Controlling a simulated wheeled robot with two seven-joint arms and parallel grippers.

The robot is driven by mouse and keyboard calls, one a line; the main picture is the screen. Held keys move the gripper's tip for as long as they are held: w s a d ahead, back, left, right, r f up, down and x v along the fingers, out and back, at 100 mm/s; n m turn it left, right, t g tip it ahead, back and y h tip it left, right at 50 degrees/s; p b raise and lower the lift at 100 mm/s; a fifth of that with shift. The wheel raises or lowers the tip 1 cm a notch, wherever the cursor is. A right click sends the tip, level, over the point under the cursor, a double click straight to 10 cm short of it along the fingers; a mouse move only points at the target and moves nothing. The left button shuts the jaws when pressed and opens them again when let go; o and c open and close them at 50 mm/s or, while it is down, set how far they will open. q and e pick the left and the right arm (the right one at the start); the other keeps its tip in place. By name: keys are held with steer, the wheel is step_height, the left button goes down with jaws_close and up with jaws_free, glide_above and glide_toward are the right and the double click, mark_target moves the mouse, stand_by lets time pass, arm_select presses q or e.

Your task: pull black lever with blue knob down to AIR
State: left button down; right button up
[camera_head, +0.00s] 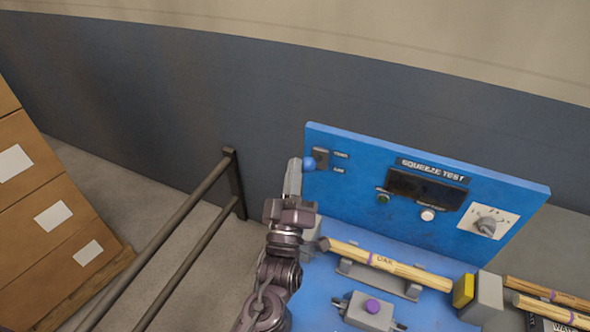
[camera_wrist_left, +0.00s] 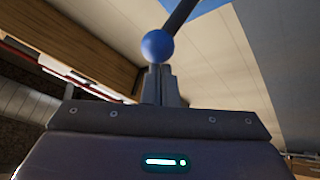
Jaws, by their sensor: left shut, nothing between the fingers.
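The blue knob (camera_head: 308,164) sits at the upper left of the blue SQUEEZE TEST panel (camera_head: 340,195), by a dark lever plate (camera_head: 321,158) with two small labels too small to read surely. My left gripper (camera_head: 294,164) is shut and empty, pointing up just left of the knob. In the left wrist view the blue knob (camera_wrist_left: 157,46) is at the end of the black lever (camera_wrist_left: 180,14). It appears right at the tips of the shut fingers (camera_wrist_left: 160,84); I cannot tell whether they touch. My right gripper is not in view.
An OAK-marked wooden rod (camera_head: 400,270) lies on a holder on the blue bench, near a grey block with a yellow pad (camera_head: 463,290). A dark rail (camera_head: 180,215) stands left of my arm. Stacked boxes (camera_head: 40,195) are at far left.

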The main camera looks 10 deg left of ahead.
arm_select(q)
steer(key=shift+s+a+f+b, duration=0.1)
steer(key=shift+s+f+b, duration=0.15)
steer(key=shift+f+b, duration=0.7)
steer(key=shift+s+f+b, duration=0.25)
steer(key=shift+f+b, duration=0.65)
steer(key=shift+b, duration=0.05)
steer(key=shift+s+a+f+b, duration=0.1)
steer(key=shift+s+f+b, duration=0.15)
steer(key=shift+f+b, duration=0.7)
arm_select(e)
steer(key=shift+f, duration=2.95)
arm_select(q)
steer(key=shift+d, duration=0.1)
steer(key=shift+f, duration=0.1)
arm_select(e)
steer(key=shift+s+f, duration=0.1)
